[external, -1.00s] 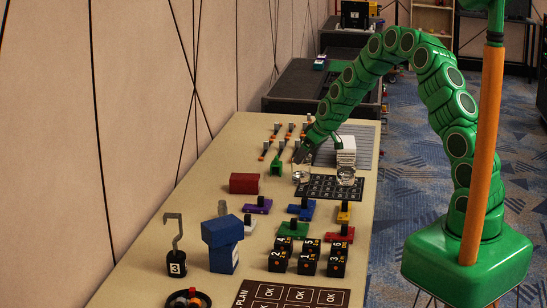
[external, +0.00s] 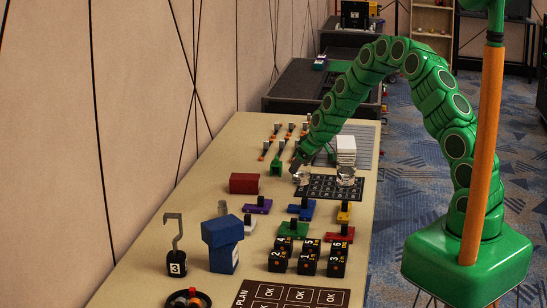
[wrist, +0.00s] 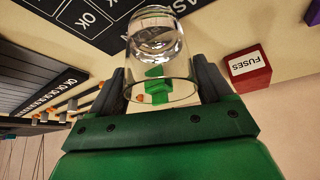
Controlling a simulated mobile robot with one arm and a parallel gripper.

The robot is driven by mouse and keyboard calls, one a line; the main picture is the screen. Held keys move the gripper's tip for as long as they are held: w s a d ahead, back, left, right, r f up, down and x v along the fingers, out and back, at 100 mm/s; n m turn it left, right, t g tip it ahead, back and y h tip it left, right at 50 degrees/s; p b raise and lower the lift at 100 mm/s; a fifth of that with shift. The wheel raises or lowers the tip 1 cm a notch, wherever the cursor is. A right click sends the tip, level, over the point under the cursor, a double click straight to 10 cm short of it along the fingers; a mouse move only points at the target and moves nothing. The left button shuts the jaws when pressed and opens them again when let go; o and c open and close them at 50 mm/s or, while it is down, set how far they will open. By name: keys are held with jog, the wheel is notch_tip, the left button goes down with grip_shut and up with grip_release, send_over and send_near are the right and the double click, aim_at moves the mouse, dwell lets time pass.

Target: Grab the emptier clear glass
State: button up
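One clear glass (external: 301,178) stands on the table at the left edge of a black printed mat. A second clear glass (external: 346,176) stands on the mat to its right, in front of a white block. My gripper (external: 296,166) is at the left glass, near its rim. In the wrist view the left glass (wrist: 160,60) sits between my two fingers (wrist: 158,72), one on each side, very close to its wall. I cannot tell whether they press on it. Clear contents show toward its base. The fill levels are too small to compare in the external view.
A red fuses block (external: 244,183) is left of the glasses; it also shows in the wrist view (wrist: 248,68). A small green object (external: 276,166) and orange-based switches stand just behind. Coloured knobbed blocks (external: 302,209) and black numbered cubes (external: 308,256) are nearer the camera.

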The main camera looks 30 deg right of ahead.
jog(key=c, duration=0.5)
jog(key=shift+r, duration=0.25)
jog(key=shift+w+r, duration=0.1)
jog(key=shift+r, duration=1.4)
jog(key=shift+s+d+r, duration=0.1)
jog(key=shift+s+r, duration=1.55)
jog(key=shift+r, duration=0.1)
jog(key=s+r, duration=0.6)
jog(key=s, duration=0.4)
jog(key=shift+s+d, duration=0.25)
jog(key=shift+d, duration=0.1)
